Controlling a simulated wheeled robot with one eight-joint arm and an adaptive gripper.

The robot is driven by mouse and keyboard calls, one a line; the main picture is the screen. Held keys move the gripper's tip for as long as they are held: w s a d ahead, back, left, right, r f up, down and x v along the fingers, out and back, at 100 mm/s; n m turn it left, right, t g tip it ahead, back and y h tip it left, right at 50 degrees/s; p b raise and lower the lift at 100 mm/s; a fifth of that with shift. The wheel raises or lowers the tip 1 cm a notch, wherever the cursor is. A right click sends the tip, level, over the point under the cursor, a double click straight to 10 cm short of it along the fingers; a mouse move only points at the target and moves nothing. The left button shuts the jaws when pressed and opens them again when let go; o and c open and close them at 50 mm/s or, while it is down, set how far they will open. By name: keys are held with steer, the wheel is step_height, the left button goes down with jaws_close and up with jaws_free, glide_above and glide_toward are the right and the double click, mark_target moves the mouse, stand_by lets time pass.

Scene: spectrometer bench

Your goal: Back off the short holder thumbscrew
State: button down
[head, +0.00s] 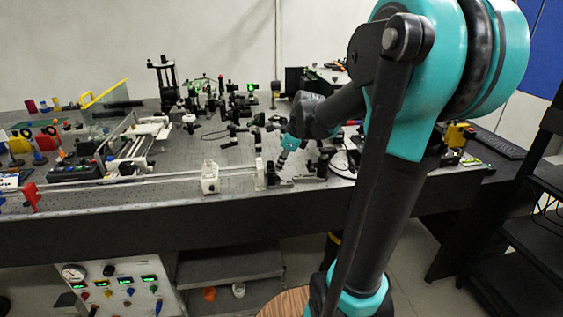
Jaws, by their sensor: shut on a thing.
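My gripper (273,174) is small in the head view, low at the front edge of the bench, below my teal wrist (289,142). It points down and to the left among small dark optical mounts. Its fingers are shut on a small part there, which fits the short holder thumbscrew. The thumbscrew itself is too small and too covered by the fingers to make out. A slim pale upright piece (260,170) stands just left of the fingers. I cannot tell whether it belongs to the short holder.
The dark bench (130,222) carries a long pale rail along its front. A white block (209,178) stands left of my gripper. Dark mounts (322,165) stand close on the right. Optics with green lights (251,88) fill the back. My arm covers the right side.

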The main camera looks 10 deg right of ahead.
steer(key=t, duration=0.1)
steer(key=t+h, duration=0.1)
steer(key=s+n+t+h, duration=0.1)
steer(key=t, duration=0.1)
steer(key=shift+a+f, duration=0.2)
steer(key=shift+a, duration=0.05)
stand_by(0.3)
steer(key=c, duration=1.5)
jaws_free()
step_height(320, 180, up, 10)
steer(key=shift+d, duration=0.1)
